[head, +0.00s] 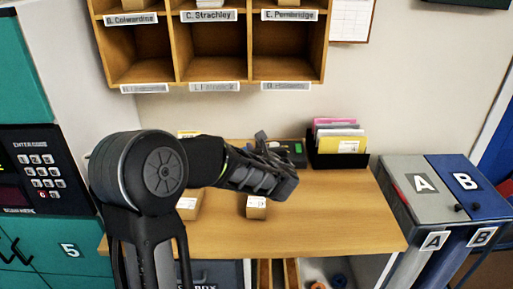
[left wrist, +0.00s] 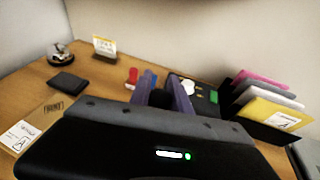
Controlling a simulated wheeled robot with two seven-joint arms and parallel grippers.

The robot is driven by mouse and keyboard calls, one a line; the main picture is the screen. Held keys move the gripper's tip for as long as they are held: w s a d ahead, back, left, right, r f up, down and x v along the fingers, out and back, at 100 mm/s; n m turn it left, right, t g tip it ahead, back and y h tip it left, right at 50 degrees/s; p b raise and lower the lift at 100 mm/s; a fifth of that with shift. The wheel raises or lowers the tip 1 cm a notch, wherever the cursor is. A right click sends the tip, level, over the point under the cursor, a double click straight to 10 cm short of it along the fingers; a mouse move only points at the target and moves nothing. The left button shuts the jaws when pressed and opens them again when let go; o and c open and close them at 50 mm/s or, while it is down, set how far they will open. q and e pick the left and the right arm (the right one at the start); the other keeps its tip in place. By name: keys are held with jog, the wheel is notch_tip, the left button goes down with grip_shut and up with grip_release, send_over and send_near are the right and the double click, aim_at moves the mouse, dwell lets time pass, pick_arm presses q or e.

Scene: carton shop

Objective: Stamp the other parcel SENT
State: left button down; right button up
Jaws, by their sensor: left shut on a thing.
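One small brown parcel (head: 257,207) with a white label stands on the bench, just below my left gripper (head: 272,155) in the head view. A second parcel (head: 190,205) is partly behind my arm. In the left wrist view, this parcel (left wrist: 45,120) has a white label and a dark stamped mark. My left gripper (left wrist: 166,97) is shut on a dark thing, apparently the stamp (left wrist: 160,98), mostly hidden by the fingers. It is held above the bench, apart from the label of the nearer parcel. My right gripper is out of view.
A dark flat pad (left wrist: 67,82), a bell (left wrist: 60,53) and a small card (left wrist: 104,46) are on the bench (head: 330,225). A black file holder (head: 338,155) with envelopes stands at the back. Bins A (head: 410,185) and B (head: 468,185) are at right.

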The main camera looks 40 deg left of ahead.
pick_arm(q)
jog(key=shift+f+b, duration=1.95)
jog(key=shift+f, duration=1.05)
jog(key=shift+f+b, duration=0.55)
jog(key=shift+r, duration=0.15)
notch_tip(320, 180, up, 7)
jog(key=p, duration=0.4)
dwell(0.3)
